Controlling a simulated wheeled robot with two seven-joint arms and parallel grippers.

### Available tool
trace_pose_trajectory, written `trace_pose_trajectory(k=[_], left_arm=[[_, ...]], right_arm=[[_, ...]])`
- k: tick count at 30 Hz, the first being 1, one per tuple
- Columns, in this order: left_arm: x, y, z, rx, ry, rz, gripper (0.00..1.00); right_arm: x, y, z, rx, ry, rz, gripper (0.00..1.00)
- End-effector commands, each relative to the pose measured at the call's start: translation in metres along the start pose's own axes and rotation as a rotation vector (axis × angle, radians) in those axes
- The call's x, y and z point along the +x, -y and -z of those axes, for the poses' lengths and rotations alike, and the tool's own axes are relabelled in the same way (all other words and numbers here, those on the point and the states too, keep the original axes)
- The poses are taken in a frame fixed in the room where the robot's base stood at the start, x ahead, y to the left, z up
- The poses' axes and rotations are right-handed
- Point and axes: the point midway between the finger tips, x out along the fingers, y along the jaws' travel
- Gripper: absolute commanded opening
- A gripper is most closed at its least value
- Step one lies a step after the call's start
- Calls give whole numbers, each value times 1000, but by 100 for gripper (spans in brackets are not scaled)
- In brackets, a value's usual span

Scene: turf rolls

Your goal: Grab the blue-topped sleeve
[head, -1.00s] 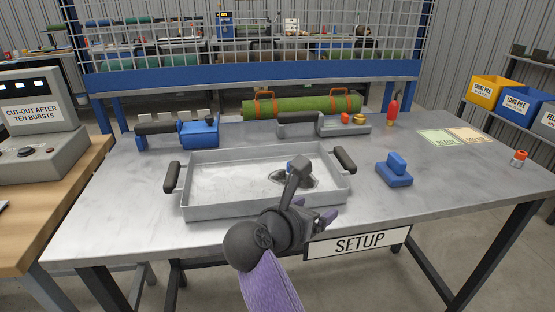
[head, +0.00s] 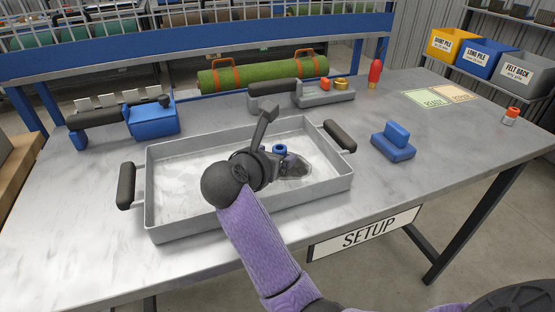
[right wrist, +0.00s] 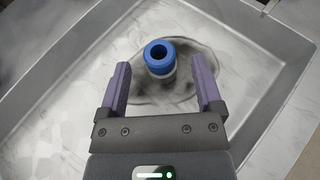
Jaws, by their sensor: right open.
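The blue-topped sleeve (head: 281,149) stands in the grey tray (head: 170,226), on a dark grey patch of the tray's floor. In the right wrist view the sleeve (right wrist: 160,58) shows a blue ring top with an open hole and a paler body below. My right gripper (right wrist: 161,67) is open, with a purple finger on each side of the sleeve in that view and gaps on both sides. In the head view my right gripper (head: 285,166) is over the tray, its fingers partly hidden by its own wrist. My left gripper is not in view.
The tray has raised walls and dark handles. A blue block (head: 393,143) stands to its right. A blue-bodied tool (head: 152,119), a grey holder (head: 325,95), a red bottle (head: 375,74) and a green turf roll (head: 262,74) are behind. The table's right side is mostly clear.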

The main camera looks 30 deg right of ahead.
Motion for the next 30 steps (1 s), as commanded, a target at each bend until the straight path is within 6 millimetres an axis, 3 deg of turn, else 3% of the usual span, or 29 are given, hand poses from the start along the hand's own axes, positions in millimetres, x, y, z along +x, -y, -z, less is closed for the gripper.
trace_pose_trajectory(k=[4, 11, 14, 23, 30], left_arm=[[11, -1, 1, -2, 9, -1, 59], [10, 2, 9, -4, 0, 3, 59], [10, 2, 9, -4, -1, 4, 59], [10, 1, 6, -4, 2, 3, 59], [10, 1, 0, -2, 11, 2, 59]], right_arm=[[26, 0, 2, -1, 2, 2, 84], [29, 0, 0, 1, 0, 0, 84], [29, 0, 0, 1, 0, 0, 67], [29, 0, 0, 1, 0, 0, 3], [29, 0, 1, 0, -1, 0, 0]])
